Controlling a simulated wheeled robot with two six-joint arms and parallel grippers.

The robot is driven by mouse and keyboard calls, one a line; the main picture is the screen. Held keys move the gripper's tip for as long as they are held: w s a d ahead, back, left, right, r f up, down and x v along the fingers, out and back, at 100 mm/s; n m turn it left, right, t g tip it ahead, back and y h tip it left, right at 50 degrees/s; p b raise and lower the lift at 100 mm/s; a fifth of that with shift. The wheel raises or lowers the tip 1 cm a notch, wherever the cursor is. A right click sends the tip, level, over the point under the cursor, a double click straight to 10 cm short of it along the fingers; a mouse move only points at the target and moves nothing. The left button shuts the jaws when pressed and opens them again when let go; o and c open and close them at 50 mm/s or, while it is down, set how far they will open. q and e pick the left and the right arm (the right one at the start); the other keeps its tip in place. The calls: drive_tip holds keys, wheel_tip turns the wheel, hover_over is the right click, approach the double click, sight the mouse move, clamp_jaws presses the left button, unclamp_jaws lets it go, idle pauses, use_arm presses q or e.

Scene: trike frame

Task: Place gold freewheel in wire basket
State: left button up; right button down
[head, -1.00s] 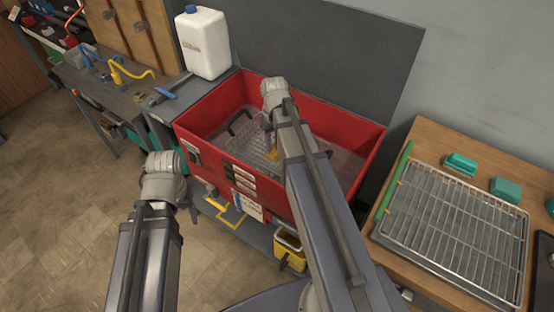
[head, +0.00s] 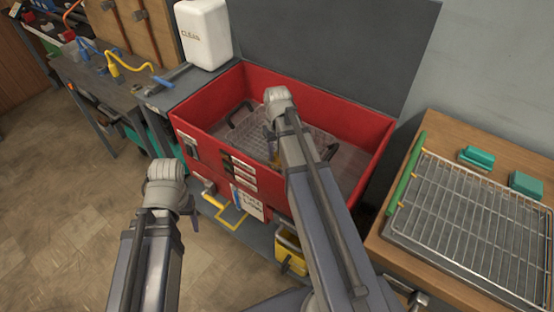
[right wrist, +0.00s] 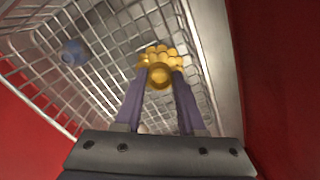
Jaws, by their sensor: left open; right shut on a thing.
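The gold freewheel (right wrist: 160,66) is a toothed, gold-coloured part between the purple fingers of my right gripper (right wrist: 162,85), which is shut on it. In the right wrist view, the wire basket (right wrist: 38,92) spreads behind the freewheel. I cannot tell whether the two touch. In the head view, the basket (head: 240,138) sits inside the red tub, partly hidden by my right arm. A little of the freewheel (head: 274,155) shows beside my right gripper (head: 270,140). My left gripper (head: 191,216) is open and empty, in front of the tub and outside it.
The red tub (head: 205,150) has high walls and a raised grey lid (head: 330,45). A blue-grey round part (right wrist: 74,52) shows in the basket. A white jug (head: 205,38) stands at left; a wire rack (head: 465,225) lies on the wooden bench at right.

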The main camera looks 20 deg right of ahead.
sight(277, 157)
use_arm(q)
drive_tip(key=shift+f+b, duration=0.4)
drive_tip(key=shift+f, duration=0.5)
use_arm(e)
drive_tip(key=shift+f, duration=0.95)
drive_tip(key=shift+f, duration=0.15)
drive_tip(key=c, duration=0.5)
unclamp_jaws()
use_arm(q)
drive_tip(key=shift+f, duration=0.15)
wheel_tip(277, 157, up, 12)
drive_tip(key=p, duration=1.2)
use_arm(e)
wheel_tip(277, 157, up, 12)
drive_tip(key=shift+r, duration=0.2)
